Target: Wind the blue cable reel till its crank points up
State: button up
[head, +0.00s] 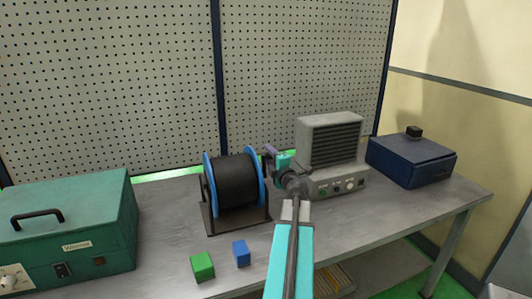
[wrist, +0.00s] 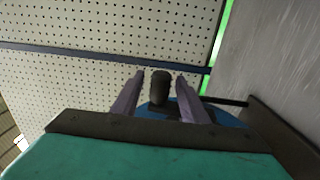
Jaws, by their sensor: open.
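The cable reel (head: 237,182) has blue flanges and black cable and stands upright in a dark frame on the bench. Its blue flange (wrist: 152,112) also shows in the wrist view, partly behind my jaws. My gripper (head: 270,151) is at the reel's right side. In the wrist view my gripper (wrist: 160,75) is open, with its two purple-grey fingers apart. A dark, rounded knob, apparently the crank's handle (wrist: 160,90), shows between the fingers. I cannot tell if they touch it. My gripper partly hides the crank in the head view, so its direction is unclear.
A green case (head: 70,225) stands at left. A green block (head: 202,266) and a blue block (head: 241,253) lie in front of the reel. A grey vented unit (head: 332,150) and a dark blue box (head: 410,160) stand at right. A pegboard (head: 110,80) rises behind.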

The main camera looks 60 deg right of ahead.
jog(key=shift+x, duration=1.7)
grip_shut()
